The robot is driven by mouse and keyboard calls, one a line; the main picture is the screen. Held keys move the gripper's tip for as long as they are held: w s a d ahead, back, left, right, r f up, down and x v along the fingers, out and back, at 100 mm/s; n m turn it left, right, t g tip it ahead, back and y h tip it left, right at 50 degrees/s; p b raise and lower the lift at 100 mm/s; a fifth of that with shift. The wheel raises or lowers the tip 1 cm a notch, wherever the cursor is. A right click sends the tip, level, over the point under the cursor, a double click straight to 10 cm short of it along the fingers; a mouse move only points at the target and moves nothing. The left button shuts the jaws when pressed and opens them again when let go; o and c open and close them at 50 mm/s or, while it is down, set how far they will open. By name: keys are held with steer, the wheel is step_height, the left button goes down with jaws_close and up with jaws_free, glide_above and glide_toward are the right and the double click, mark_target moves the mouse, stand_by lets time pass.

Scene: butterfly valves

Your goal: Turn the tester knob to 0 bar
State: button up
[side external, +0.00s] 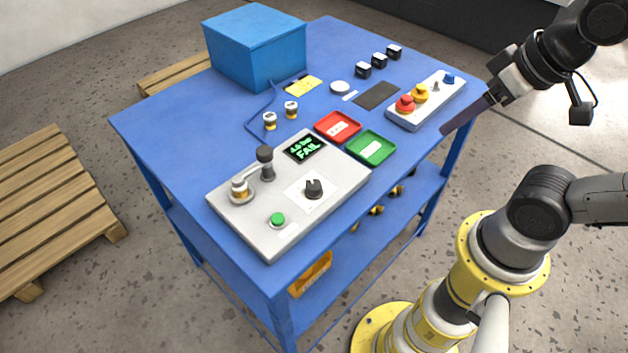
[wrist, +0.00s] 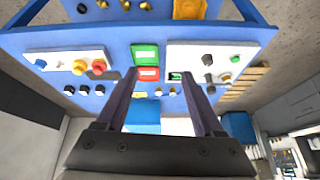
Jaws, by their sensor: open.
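The grey tester (side external: 225,210) sits at the table's near corner. Its black knob (side external: 313,187) stands on a white label; I cannot read the scale. The tester's dark screen (side external: 306,149) shows green text, "FAIL" under a bar figure that looks like 4.0. A small valve (side external: 240,188) sits on the tester beside a black-topped clamp (side external: 265,160). A green button (side external: 278,219) is at the front. My gripper (side external: 446,131) is open and empty, high at the right, away from the knob. In the wrist view the knob (wrist: 207,59) lies right of my open fingers (wrist: 158,80).
Red (side external: 337,127) and green (side external: 372,147) trays lie beside the tester. A control box (side external: 426,104) with red and yellow buttons is near my gripper. A blue box (side external: 255,48), two loose valves (side external: 291,110) and several black parts (side external: 379,61) are further back.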

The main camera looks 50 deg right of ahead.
steer(key=w+a+r+m+g, duration=0.1)
steer(key=w+a+r+m, duration=0.1)
steer(key=w+r+m, duration=0.3)
steer(key=n+g, duration=0.1)
steer(key=g, duration=0.4)
glide_above(314, 184)
step_height(314, 184, down, 10)
step_height(314, 184, down, 13)
steer(key=shift+r, duration=0.1)
jaws_close()
